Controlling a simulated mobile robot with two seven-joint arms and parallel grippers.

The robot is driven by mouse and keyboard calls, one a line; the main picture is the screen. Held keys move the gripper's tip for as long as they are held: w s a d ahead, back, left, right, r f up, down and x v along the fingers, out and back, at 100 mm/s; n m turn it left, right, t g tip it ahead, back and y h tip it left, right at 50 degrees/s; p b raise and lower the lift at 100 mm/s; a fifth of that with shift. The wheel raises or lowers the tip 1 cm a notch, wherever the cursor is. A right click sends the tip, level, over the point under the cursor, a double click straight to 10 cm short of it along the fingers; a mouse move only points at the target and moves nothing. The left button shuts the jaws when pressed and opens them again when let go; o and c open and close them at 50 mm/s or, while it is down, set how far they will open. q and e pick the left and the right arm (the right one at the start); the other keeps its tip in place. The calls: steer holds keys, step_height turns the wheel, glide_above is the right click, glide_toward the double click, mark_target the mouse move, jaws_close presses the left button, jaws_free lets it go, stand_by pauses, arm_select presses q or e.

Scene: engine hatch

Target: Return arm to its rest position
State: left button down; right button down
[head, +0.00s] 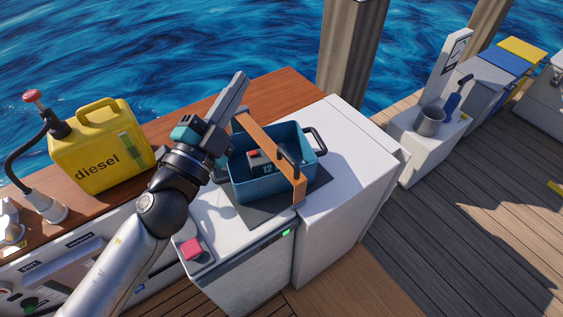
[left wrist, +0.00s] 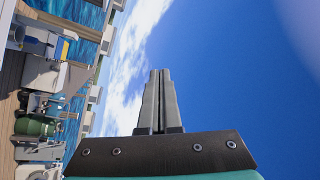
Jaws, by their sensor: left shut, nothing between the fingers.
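My left arm comes in from the lower left of the head view. Its gripper (head: 236,93) is raised above the left side of a blue bin (head: 262,186) and points up and away. In the left wrist view the two grey fingers (left wrist: 159,90) lie together against the sky, shut with nothing between them. My right gripper is in neither view.
The blue bin, with an orange-brown bar (head: 268,150) across it, sits on a dark mat on the white cabinet (head: 345,165). A yellow diesel can (head: 98,150) stands on the wooden counter at left. A red button (head: 191,249) is near the front.

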arm_select(q)
steer(key=s+d+f+m+g+h, duration=0.35)
steer(key=d+m+g+h, duration=0.45)
steer(key=m, duration=0.4)
step_height(320, 180, down, 10)
steer(key=s+a+m+g+y, duration=0.2)
steer(key=a+m+g+y, duration=0.1)
steer(key=m+g+y, duration=0.4)
steer(key=a+f+g+y, duration=0.1)
steer(key=a+f+y, duration=0.25)
steer(key=a, duration=0.45)
steer(key=a+f+g+y, duration=0.15)
steer(key=a+y, duration=0.25)
steer(key=a, duration=0.4)
steer(key=a+f+g+y, duration=0.1)
steer(key=a+f+y, duration=0.3)
steer(key=a, duration=0.4)
steer(key=shift+n, duration=0.3)
steer(key=f+b, duration=0.1)
steer(key=f, duration=0.1)
steer(key=f+b, duration=0.4)
steer(key=shift+w+f, duration=0.2)
steer(key=shift+w, duration=0.2)
steer(key=shift+f, duration=0.1)
